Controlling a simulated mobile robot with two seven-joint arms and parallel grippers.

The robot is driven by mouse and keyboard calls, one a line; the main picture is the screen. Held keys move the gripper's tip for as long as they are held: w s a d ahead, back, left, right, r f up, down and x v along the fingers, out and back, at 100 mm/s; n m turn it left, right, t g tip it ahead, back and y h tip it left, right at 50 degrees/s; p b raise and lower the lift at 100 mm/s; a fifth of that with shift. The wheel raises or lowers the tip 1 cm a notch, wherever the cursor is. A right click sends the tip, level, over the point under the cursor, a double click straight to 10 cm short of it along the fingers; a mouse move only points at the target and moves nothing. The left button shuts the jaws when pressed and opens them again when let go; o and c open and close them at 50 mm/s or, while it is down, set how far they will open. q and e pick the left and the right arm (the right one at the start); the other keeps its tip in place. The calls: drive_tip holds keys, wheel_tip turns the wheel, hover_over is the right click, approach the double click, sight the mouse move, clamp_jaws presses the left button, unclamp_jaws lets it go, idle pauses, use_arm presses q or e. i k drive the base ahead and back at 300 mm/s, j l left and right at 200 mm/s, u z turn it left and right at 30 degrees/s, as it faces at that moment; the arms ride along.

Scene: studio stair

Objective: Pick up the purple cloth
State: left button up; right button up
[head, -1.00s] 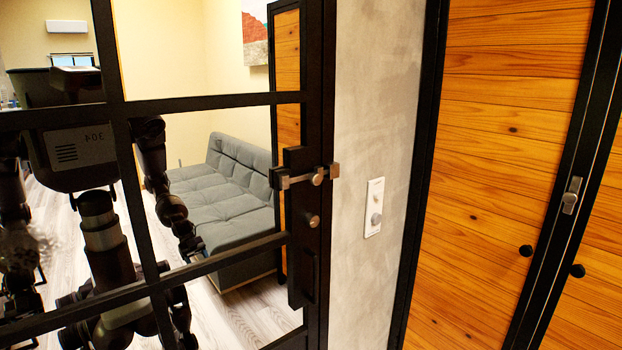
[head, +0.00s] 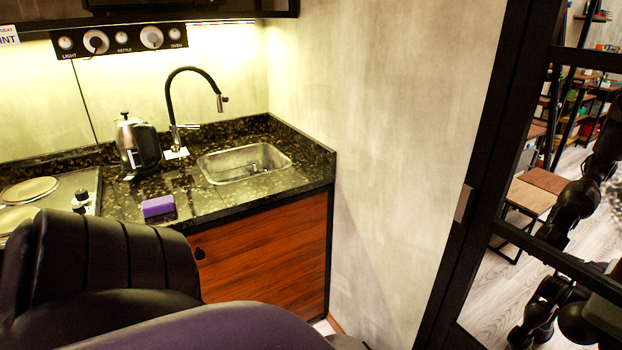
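The purple cloth (head: 158,206) is a small, block-shaped, folded piece. It lies on the dark speckled countertop (head: 205,205), near its front edge, between the hob and the sink. Neither of my grippers shows directly in the head view. Dark robot arm parts show only at the right, in or behind the glass panel, and no fingertips can be made out there.
A kettle (head: 138,145) stands behind the cloth, left of the sink (head: 244,163) and black tap (head: 172,110). A hob (head: 45,193) is at the left. Large dark rounded shapes (head: 105,250) block the lower left. A black-framed glass panel (head: 480,170) stands right.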

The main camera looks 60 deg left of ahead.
sight(165, 204)
drive_tip(key=u, duration=2.9)
